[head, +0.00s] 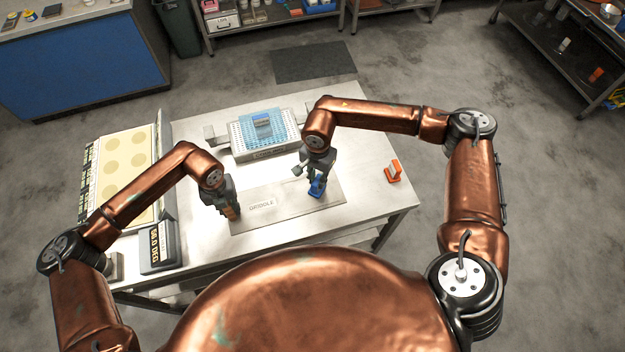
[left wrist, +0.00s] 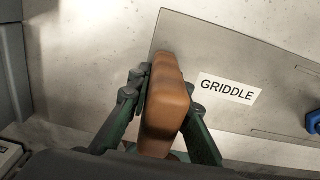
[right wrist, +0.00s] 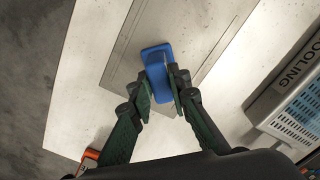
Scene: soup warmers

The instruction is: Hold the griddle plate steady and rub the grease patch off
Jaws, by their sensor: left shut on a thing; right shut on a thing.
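The flat grey griddle plate (head: 285,208) lies on the steel table, with a white GRIDDLE label (left wrist: 227,89). My left gripper (head: 231,210) is shut on the plate's brown handle (left wrist: 166,105) at its left end. My right gripper (head: 318,178) is shut on a blue scrubber (right wrist: 155,62), which is over the right part of the plate and appears to touch it. The scrubber also shows in the head view (head: 316,188). A thin outlined rectangle surrounds that part of the plate. I cannot make out a grease patch; the scrubber and gripper hide some of the surface.
A cooling tray (head: 265,153) with a blue item on it stands behind the plate. An orange-red object (head: 393,171) stands at the table's right. A hotplate with pale circles (head: 125,160) and a display box (head: 158,250) are at the left. The plate's right side has free tabletop.

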